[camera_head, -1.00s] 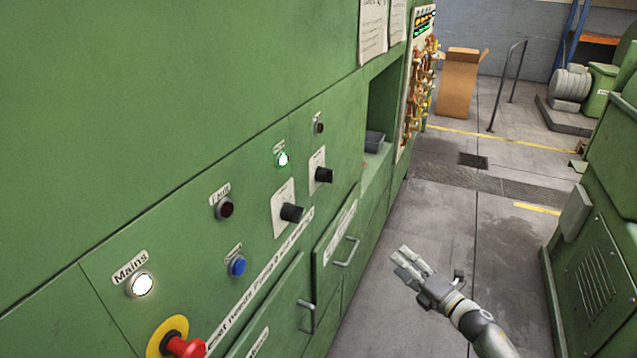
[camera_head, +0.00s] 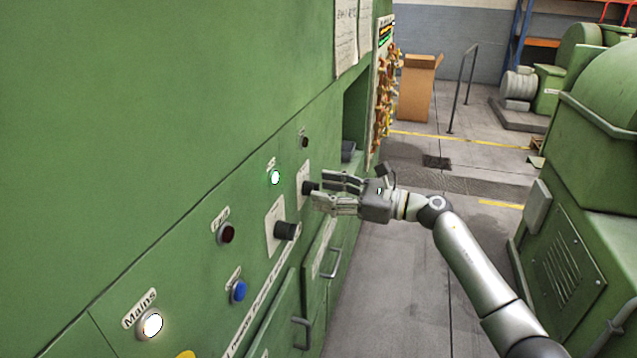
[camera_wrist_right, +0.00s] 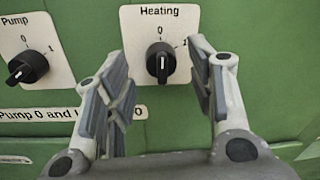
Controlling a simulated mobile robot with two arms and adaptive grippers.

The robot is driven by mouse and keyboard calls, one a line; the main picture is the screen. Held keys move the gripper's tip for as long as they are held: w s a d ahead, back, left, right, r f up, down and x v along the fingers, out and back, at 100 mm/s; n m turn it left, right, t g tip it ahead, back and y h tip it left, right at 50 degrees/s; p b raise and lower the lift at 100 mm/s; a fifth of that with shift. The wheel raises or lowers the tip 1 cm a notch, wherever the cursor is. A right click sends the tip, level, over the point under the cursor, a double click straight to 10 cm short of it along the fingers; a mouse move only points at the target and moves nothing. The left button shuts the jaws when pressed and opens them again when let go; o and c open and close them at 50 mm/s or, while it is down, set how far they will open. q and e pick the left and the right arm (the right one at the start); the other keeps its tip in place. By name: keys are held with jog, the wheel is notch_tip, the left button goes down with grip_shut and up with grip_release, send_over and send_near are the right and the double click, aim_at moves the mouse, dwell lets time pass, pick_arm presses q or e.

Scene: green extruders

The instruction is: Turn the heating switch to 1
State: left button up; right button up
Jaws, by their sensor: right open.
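The heating switch is a black knob (camera_wrist_right: 160,62) on a white plate marked "Heating", 0 and 1, in the right wrist view. Its white pointer line stands upright, toward the 0. In the head view the knob (camera_head: 310,188) shows at the fingertips of my right gripper (camera_head: 319,188). My right gripper (camera_wrist_right: 163,90) is open, with one finger to each side of the knob in the wrist view; I cannot tell whether they touch it. My left gripper is not in view.
The pump switch (camera_wrist_right: 28,67) is left of the heating switch; it also shows in the head view (camera_head: 286,231). Drawer handles (camera_head: 331,262) stick out below. A green machine (camera_head: 560,230) stands at the right, with open floor between.

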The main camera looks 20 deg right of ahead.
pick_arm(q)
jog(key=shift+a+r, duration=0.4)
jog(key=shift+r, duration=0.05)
pick_arm(e)
jog(key=shift+x, duration=1.05)
jog(key=c, duration=1)
